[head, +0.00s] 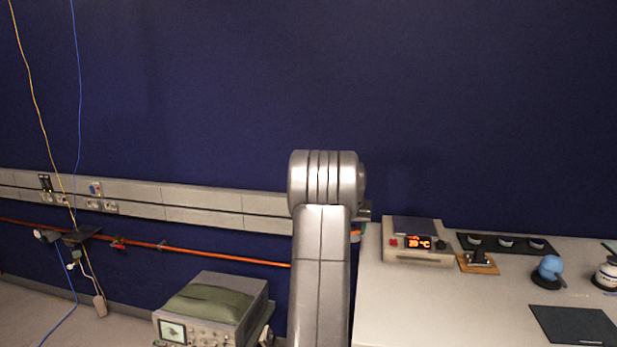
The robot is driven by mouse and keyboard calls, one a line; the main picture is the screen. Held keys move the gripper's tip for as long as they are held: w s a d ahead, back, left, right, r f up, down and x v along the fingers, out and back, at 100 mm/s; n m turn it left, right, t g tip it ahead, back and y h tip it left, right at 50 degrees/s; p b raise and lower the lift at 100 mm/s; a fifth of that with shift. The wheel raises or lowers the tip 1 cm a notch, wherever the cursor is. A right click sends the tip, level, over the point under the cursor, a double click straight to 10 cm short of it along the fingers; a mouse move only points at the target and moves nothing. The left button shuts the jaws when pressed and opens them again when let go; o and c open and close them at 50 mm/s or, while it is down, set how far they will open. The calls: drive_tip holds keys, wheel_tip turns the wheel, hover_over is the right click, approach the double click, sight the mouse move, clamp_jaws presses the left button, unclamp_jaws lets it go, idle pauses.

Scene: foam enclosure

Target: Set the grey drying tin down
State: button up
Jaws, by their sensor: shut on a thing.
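My arm rises in the middle of the head view and its upper joint blocks what lies behind it. My gripper is not to be made out; it is hidden behind my own arm or out of frame. I cannot pick out the grey drying tin for certain. A black strip (490,246) at the back of the white bench (440,300) bears several small pale round pieces. A hot plate device (418,256) with a red lit display and a dark top plate (413,226) stands at the bench's left back.
An orange-brown board (477,264) with a dark piece, a blue round object (550,268) on a dark base, a white jar (607,272) and a dark mat (575,325) occupy the bench. Its front middle is clear.

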drive_tip(key=s+a+f+n+y, duration=0.1)
drive_tip(key=s+a+f+n, duration=0.1)
drive_tip(key=s+a+f, duration=1.1)
drive_tip(key=s+f, duration=0.4)
drive_tip(key=shift+a+f+n, duration=0.25)
drive_tip(key=shift+a+n, duration=0.15)
